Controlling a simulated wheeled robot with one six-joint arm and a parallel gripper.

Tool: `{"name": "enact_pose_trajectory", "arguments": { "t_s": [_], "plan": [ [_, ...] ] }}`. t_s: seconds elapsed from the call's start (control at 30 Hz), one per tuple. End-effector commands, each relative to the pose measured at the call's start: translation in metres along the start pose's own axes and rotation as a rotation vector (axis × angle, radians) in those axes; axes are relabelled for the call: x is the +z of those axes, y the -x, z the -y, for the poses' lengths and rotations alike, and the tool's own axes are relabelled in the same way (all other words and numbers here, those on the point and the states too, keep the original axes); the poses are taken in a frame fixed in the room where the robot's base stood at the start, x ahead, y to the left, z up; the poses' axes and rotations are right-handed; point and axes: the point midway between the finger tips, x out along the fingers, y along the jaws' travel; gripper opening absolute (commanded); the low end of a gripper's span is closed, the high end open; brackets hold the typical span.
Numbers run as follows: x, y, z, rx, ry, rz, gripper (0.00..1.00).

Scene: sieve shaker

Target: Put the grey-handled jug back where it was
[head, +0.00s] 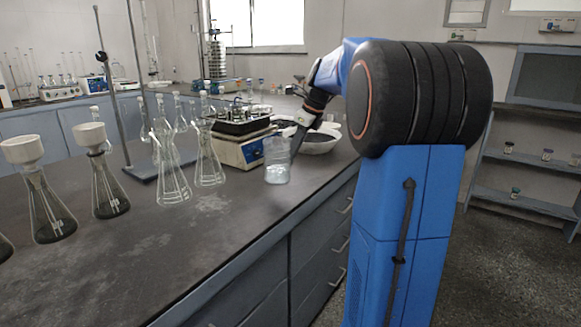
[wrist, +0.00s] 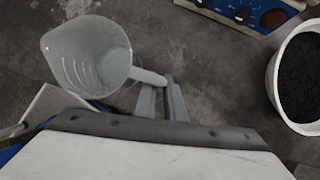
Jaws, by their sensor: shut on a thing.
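The grey-handled jug (head: 277,162) is a clear measuring jug with a little pale content or a cloudy base, near the bench's front edge in the head view. In the wrist view the jug (wrist: 88,55) is at upper left, its mouth facing the camera and its grey handle (wrist: 148,77) pointing right. My gripper (wrist: 165,92) is shut on the handle. In the head view my gripper (head: 297,140) is right of the jug and partly hidden. I cannot tell whether the jug's base touches the bench.
A blue-and-white shaker (head: 255,150) stands just behind the jug. A white bowl (head: 319,143) is to the right; the wrist view shows a bowl (wrist: 275,85) of black grains. Glass flasks (head: 209,165) stand to the left. The front bench top (head: 180,240) is clear.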

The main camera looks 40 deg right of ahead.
Motion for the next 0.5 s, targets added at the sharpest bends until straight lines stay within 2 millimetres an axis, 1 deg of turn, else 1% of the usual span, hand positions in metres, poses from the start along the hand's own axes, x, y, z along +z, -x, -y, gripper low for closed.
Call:
{"name": "enact_pose_trajectory", "arguments": {
  "t_s": [0.17,0.4,0.5],
  "plan": [
    [-0.003,-0.008,0.0,0.0,0.0,0.0,0.0],
    [-0.015,-0.036,0.0,0.001,0.0,0.0,0.0],
    [-0.017,-0.04,0.0,0.0,0.0,0.001,0.0]
  ]
}}
